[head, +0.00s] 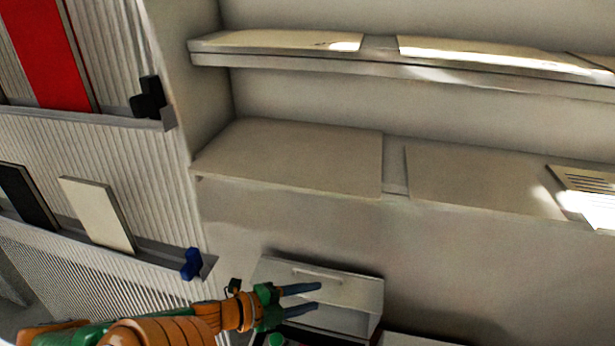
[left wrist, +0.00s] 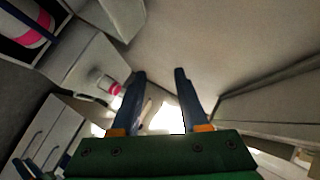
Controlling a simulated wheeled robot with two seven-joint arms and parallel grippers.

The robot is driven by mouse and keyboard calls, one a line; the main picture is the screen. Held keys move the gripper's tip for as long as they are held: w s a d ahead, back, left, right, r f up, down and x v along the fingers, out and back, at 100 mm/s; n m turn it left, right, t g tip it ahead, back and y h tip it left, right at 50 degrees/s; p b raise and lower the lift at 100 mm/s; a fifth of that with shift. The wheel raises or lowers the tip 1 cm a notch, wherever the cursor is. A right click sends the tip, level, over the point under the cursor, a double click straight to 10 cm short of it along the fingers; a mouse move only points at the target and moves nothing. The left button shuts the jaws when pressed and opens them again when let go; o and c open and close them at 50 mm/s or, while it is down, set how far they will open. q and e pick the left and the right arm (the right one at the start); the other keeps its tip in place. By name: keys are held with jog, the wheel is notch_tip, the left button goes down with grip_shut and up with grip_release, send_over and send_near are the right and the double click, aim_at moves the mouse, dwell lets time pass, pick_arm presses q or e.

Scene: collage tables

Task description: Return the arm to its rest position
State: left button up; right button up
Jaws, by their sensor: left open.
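My left arm comes in at the bottom left of the head view, in orange and green. Its left gripper (head: 310,297) has two blue fingers, spread apart with nothing between them. It is in front of a white drawer box (head: 345,291) below the shelves. In the left wrist view the two fingers of the left gripper (left wrist: 156,80) are apart and empty, pointing toward a pale surface. My right gripper is not seen in either view.
A ribbed panel (head: 70,145) at left carries ledges with a red board (head: 45,50), a cream board (head: 97,213), a black block (head: 149,98) and a blue block (head: 191,264). Wide shelves (head: 290,155) run to the right. A pink-banded white cylinder (left wrist: 105,82) stands near the left finger.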

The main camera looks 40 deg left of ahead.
pick_arm(q)
jog(key=shift+s, duration=0.1)
dwell(0.3)
jog(key=s+a+f+n+g+y, duration=0.2)
jog(key=s+a+f+n+y, duration=0.15)
jog(key=f, duration=0.55)
jog(key=s+a+f+n+g+y, duration=0.25)
jog(key=s+f+n, duration=0.2)
jog(key=f, duration=0.45)
jog(key=s+d+f+n+g+h, duration=0.1)
jog(key=s+d+f+n+g, duration=0.5)
jog(key=s+d+f, duration=0.7)
jog(key=shift+s+g+h, duration=0.3)
jog(key=shift+s+g, duration=0.25)
